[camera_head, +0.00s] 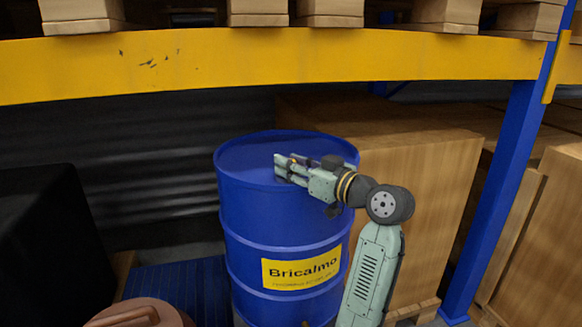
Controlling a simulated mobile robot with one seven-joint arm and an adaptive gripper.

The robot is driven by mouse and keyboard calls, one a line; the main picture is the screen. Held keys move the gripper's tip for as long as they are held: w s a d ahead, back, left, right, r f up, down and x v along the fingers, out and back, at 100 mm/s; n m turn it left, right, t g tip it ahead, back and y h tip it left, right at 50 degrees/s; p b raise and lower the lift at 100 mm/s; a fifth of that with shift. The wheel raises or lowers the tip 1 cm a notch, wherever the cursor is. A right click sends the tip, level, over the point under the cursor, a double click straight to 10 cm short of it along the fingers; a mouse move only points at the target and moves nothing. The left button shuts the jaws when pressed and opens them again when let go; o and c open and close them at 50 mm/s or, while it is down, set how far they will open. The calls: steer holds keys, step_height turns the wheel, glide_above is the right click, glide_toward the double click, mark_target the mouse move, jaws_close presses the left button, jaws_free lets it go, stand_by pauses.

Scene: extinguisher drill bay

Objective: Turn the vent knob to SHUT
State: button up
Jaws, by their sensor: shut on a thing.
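A blue drum (235,215) with a yellow "Bricalmo" label stands upright in the middle of the view. My gripper (284,168) reaches in from the right over the drum's top, its fingers pointing left. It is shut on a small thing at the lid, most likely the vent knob. The fingers hide nearly all of it; only a small orange-brown spot shows between them. I cannot read any SHUT mark or tell which way the knob points. A dark round cap (332,161) shows on the top behind my wrist.
A yellow rack beam (270,65) with wooden pallets on it crosses above the drum. A blue rack post (497,190) stands at right. Large brown boxes (425,200) are behind the arm. A black block (45,230) and a reddish-brown rounded object (140,312) lie left.

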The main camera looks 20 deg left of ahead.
steer(key=shift+w+d+n+g+y+b, duration=0.15)
steer(key=shift+n+g+y, duration=0.1)
steer(key=shift+n+g, duration=0.4)
steer(key=shift+a+n+g+y+b, duration=0.15)
steer(key=shift+n+g, duration=0.25)
steer(key=shift+g, duration=0.4)
steer(key=shift+w+d+n+g+y+b, duration=0.1)
steer(key=shift+n+g+y, duration=0.2)
steer(key=shift+n+g, duration=0.35)
steer(key=shift+g, duration=0.4)
steer(key=o, duration=1.2)
steer(key=shift+c, duration=0.2)
steer(key=s+d, duration=0.1)
steer(key=d, duration=1)
steer(key=shift+s+d, duration=0.4)
